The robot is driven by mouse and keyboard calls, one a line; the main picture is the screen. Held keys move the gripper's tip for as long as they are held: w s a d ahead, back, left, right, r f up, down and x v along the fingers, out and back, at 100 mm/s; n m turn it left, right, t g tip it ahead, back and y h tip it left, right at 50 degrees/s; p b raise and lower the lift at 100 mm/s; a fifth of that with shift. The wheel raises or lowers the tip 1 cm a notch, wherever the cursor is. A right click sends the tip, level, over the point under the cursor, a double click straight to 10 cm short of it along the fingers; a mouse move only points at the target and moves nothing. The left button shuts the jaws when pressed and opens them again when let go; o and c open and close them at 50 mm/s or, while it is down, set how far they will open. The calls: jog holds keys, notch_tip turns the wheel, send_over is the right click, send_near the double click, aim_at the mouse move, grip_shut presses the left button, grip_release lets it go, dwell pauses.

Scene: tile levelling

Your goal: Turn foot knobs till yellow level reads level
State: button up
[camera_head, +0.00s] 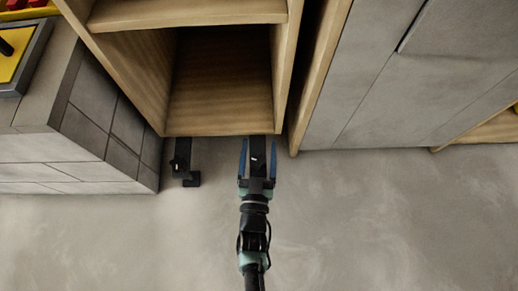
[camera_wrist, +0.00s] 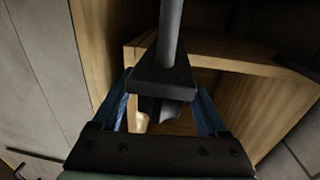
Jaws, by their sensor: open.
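My gripper (camera_head: 258,150) points at the bottom front edge of the open wooden cabinet (camera_head: 220,130), near its right side. Its two blue fingers are apart, on either side of a dark foot knob (camera_head: 258,162). In the wrist view the knob (camera_wrist: 160,80) is a black wedge-like piece under a grey rod, between the fingers of my gripper (camera_wrist: 162,100). I cannot tell whether either finger touches it. A second black foot knob (camera_head: 182,160) shows at the cabinet's left side. I cannot make out a yellow level or its bubble.
Grey tiled block (camera_head: 85,130) stands left of the cabinet. A yellow-surfaced tray (camera_head: 10,62) with a black item lies on top at far left, with red pieces behind. Grey cabinet fronts (camera_head: 385,90) stand on the right. The floor (camera_head: 380,225) in front is clear.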

jog(key=shift+w, duration=0.25)
grip_shut()
jog(key=shift+d, duration=0.1)
jog(key=shift+r+m+h+p, duration=0.1)
jog(key=shift+m+h+p, duration=0.2)
jog(key=shift+h+p, duration=0.15)
jog(key=shift+d+m+g+h, duration=0.25)
jog(key=shift+m+h, duration=0.35)
jog(key=shift+h, duration=0.35)
jog(key=shift+a, duration=0.1)
